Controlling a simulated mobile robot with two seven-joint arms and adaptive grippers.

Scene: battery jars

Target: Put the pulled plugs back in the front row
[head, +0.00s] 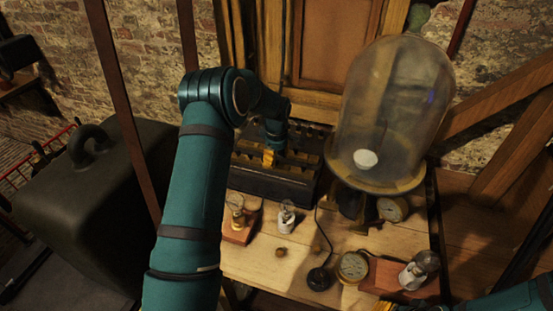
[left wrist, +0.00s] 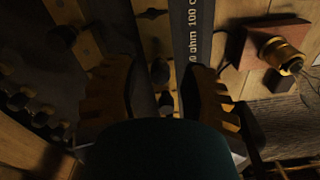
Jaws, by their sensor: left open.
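The dark plug box (head: 272,185) stands at the back of the wooden table, with rows of brass blocks on top. My left gripper (head: 270,157) reaches down over it. In the left wrist view its two yellow fingers (left wrist: 158,98) are open, over the box's front edge, whose lettering reads "ohm 100". Small dark plug-like knobs (left wrist: 160,70) show between the fingers; I cannot tell whether they are seated, and nothing is clearly gripped. Two small brass-coloured pieces, perhaps plugs, lie on the table in front of the box, one left (head: 281,252) and one right (head: 317,244).
A large glass bell jar (head: 395,110) stands right of the box. A lamp on a wooden base (head: 237,225), a small glass-topped piece (head: 287,217), a dial gauge (head: 352,266) and a black round piece with a cord (head: 319,279) crowd the table front.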

